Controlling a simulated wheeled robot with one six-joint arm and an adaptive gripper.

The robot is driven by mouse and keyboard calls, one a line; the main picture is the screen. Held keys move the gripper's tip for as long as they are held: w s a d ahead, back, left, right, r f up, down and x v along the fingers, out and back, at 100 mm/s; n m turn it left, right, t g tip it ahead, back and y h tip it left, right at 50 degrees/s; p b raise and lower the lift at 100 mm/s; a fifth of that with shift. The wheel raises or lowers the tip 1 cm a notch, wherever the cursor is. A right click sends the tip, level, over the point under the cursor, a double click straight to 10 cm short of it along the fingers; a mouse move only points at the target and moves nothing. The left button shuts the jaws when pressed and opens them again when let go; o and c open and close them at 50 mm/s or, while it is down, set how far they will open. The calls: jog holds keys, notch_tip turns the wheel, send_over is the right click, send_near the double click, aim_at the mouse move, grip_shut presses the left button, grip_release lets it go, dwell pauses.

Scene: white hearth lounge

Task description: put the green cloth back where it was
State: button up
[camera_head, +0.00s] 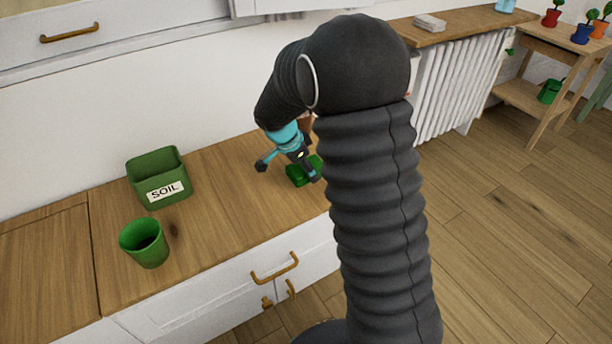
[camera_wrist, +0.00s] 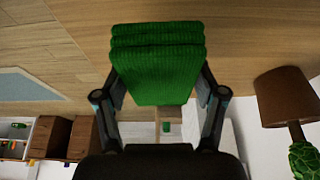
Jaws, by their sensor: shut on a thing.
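The green cloth (camera_wrist: 158,72) is a folded, ribbed bundle that fills the space between my fingers in the wrist view. My gripper (camera_wrist: 160,88) is shut on it, with one finger on each side. In the head view the cloth (camera_head: 297,175) shows as a small green patch at my gripper (camera_head: 302,166), over the right part of the wooden counter (camera_head: 235,190). My arm hides part of it. I cannot tell whether the cloth touches the counter.
A green SOIL box (camera_head: 158,178) and a green pot (camera_head: 146,244) stand on the counter to the left. Bare counter lies between the box and my gripper.

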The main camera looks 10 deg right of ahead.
jog(key=shift+f, duration=1.6)
jog(key=shift+f, duration=0.15)
jog(key=o, duration=1.1)
jog(key=v, duration=1.2)
jog(key=shift+d, duration=0.1)
jog(key=s+d+r+n+t+y, duration=0.1)
jog(key=s+r+n, duration=0.2)
jog(key=s, duration=0.6)
jog(key=s+d+r+n+t+y, duration=0.1)
jog(key=s+r+n, duration=0.3)
jog(key=s, duration=0.6)
jog(key=s+d+r+n+t+y, duration=0.2)
jog(key=s+r+n, duration=0.2)
jog(key=s+n, duration=0.3)
jog(key=s, duration=0.3)
jog(key=shift+d, duration=0.2)
